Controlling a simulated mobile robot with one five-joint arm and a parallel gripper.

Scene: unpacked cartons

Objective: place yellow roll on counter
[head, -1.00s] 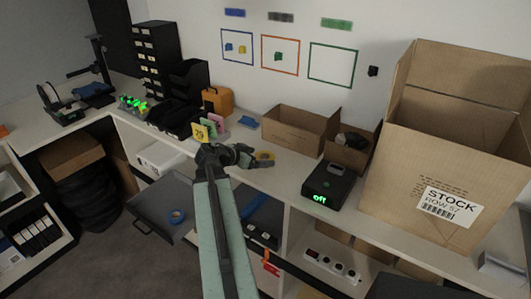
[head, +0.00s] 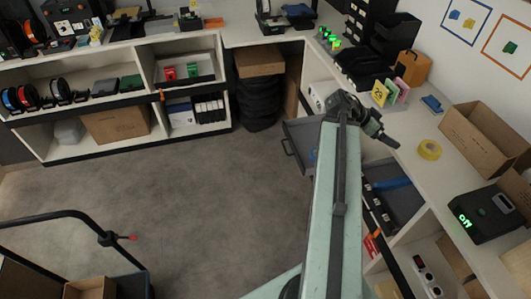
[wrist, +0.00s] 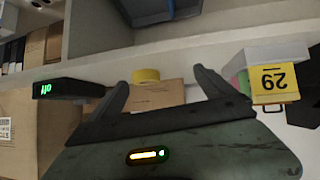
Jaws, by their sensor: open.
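The yellow roll (head: 429,150) lies flat on the white counter (head: 412,165), in front of the open brown carton. It also shows in the wrist view (wrist: 146,75), beyond and between the fingers. My gripper (head: 388,137) is over the counter's front edge, to the left of the roll and apart from it. In the wrist view my gripper (wrist: 165,90) has its fingers spread, with nothing between them.
An open brown carton (head: 480,140) and a black device with a lit display (head: 487,215) stand right of the roll. Coloured cards (head: 390,92) and an orange case (head: 411,68) stand behind. Open grey drawers (head: 300,140) jut out below the counter.

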